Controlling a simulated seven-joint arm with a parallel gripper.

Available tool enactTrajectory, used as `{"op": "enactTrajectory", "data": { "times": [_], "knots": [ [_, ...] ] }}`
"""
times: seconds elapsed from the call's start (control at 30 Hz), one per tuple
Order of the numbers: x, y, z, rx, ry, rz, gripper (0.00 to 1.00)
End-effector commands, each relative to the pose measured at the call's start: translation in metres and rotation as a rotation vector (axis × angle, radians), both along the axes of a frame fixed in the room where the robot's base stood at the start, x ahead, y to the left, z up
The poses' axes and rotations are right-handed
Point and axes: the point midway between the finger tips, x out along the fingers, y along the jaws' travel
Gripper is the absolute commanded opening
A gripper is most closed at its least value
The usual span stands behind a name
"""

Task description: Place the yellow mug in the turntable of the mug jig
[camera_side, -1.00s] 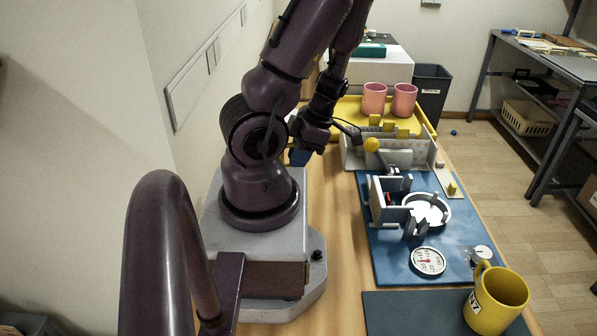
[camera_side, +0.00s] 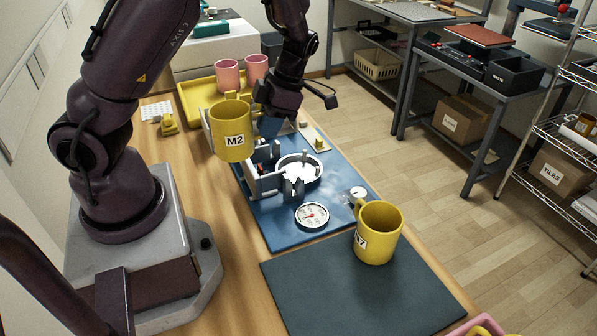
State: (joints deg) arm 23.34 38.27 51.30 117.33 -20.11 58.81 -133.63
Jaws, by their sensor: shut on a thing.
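A yellow mug labelled M2 (camera_side: 231,132) is held upright in the air at my gripper (camera_side: 262,118), which is behind and to its right. My fingertips are mostly hidden, so the exact contact is unclear. The mug jig (camera_side: 268,183) stands on a blue base board (camera_side: 270,226). Its round white turntable (camera_side: 306,172) has no mug in it and lies lower and to the right of the held mug. A second yellow mug (camera_side: 378,236), with a partly readable label, stands upright on a dark mat (camera_side: 345,300).
Two pink mugs (camera_side: 228,77) stand on the yellow tray (camera_side: 192,97) at the back. A dial gauge (camera_side: 312,216) and a small white knob (camera_side: 357,192) are on the board's near side. A pink container (camera_side: 462,330) shows at the bottom edge.

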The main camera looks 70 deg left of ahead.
Motion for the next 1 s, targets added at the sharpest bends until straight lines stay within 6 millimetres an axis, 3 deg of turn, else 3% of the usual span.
{"op": "enactTrajectory", "data": {
  "times": [0.1,0.27,0.63,0.8,1.0],
  "knots": [
    [0.017,-0.015,0.011,0.002,0.0,0.07,0.0],
    [0.025,-0.018,0.01,0.003,0.002,0.136,0.0],
    [0.103,0.01,-0.028,0.003,0.003,0.136,0.0],
    [0.127,0.018,-0.061,0.002,0.004,0.137,0.0],
    [0.141,0.022,-0.078,0.001,0.001,0.137,0.0]
  ]
}}
